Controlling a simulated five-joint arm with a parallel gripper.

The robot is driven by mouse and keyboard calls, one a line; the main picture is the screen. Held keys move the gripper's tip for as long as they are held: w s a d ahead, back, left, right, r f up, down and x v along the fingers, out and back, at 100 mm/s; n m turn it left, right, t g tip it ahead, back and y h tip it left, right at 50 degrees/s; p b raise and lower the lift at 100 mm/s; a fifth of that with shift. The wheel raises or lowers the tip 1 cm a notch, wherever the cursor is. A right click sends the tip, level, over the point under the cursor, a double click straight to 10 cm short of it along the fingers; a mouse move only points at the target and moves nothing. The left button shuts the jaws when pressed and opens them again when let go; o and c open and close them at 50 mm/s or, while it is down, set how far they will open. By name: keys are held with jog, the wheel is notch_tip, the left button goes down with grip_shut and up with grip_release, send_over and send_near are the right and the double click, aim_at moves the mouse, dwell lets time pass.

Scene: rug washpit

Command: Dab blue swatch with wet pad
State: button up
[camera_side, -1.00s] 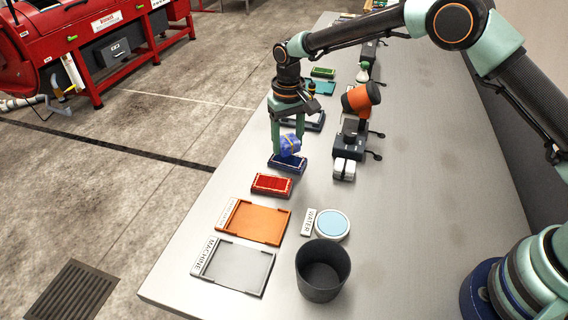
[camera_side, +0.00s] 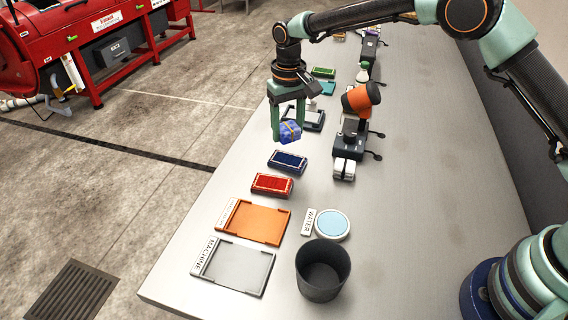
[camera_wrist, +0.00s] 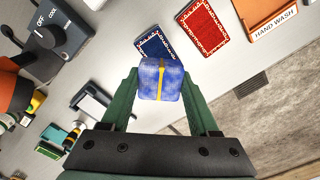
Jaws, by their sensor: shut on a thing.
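My gripper (camera_side: 289,124) is shut on a blue pad (camera_side: 290,132) with a yellow band and holds it in the air above the table. The pad also shows between the fingers in the wrist view (camera_wrist: 160,78). The blue swatch (camera_side: 287,162), dark blue with a pale patterned border, lies flat on the table below and in front of the pad, apart from it. It shows beyond the pad in the wrist view (camera_wrist: 157,47), partly covered by it. The round water dish (camera_side: 332,224) with light blue water sits on the table beside a WATER label.
A red swatch (camera_side: 272,185) lies beside the blue one. An orange tray (camera_side: 257,220), a grey MACHINE tray (camera_side: 238,265) and a dark bin (camera_side: 322,270) stand nearer. A device with an orange top (camera_side: 361,98) stands right of my gripper. The table's right side is clear.

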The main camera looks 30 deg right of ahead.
aim_at(287, 159)
jog(key=shift+f, duration=2.85)
jog(key=shift+f, duration=0.55)
jog(key=shift+r, duration=3.55)
